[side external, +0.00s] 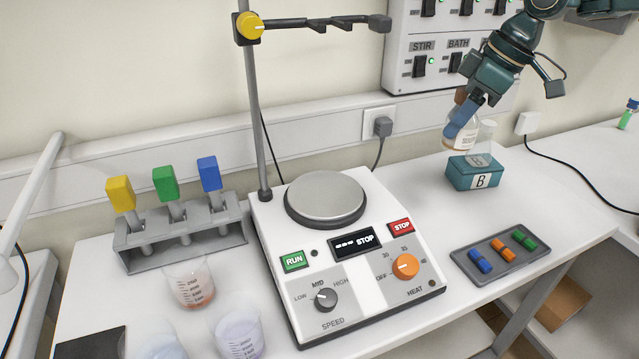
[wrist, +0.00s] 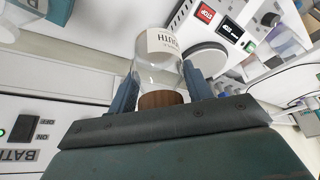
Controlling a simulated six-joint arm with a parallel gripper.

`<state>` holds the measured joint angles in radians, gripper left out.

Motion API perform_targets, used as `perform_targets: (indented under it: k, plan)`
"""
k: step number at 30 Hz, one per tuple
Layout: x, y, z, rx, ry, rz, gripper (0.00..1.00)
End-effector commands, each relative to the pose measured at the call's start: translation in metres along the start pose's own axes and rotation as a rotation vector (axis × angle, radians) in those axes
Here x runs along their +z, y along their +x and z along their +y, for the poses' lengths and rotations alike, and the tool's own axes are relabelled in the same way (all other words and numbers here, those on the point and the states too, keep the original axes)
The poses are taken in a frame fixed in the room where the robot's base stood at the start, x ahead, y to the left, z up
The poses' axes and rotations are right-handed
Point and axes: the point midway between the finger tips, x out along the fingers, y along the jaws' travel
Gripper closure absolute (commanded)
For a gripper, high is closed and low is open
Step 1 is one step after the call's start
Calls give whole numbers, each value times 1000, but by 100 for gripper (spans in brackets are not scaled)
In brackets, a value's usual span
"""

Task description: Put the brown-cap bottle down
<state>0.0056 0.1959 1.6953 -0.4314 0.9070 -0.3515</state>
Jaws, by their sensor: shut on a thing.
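The brown-cap bottle is clear glass with a pale printed label (side external: 458,143); its brown cap (side external: 460,96) shows beside my fingers. My gripper (side external: 463,122) is shut on the bottle, which leans slightly, at the back right. In the wrist view, the bottle (wrist: 158,68) sits between my two blue fingers (wrist: 158,82), cap toward the palm (wrist: 162,99). The teal block marked B (side external: 474,177) is just below and right of the bottle. Whether the bottle's base touches anything is hard to tell.
A clear glass vessel (side external: 484,140) stands at block B, close to the bottle. A hotplate (side external: 355,255) fills the middle, with a rod stand (side external: 258,110). A tray of coloured pieces (side external: 499,257) lies in front of block B. The bench right of the block is clear.

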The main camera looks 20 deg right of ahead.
Motion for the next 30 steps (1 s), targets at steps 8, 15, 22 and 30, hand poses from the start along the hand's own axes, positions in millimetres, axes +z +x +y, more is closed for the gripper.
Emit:
perform_targets:
  k: [8,15,22,30]
  plan:
    - [7,-3,12,-1,2,-1,77]
    - [28,-12,44,-7,2,-2,77]
    - [63,-28,85,-14,-7,-2,77]
    - [114,-50,127,-18,-21,-1,77]
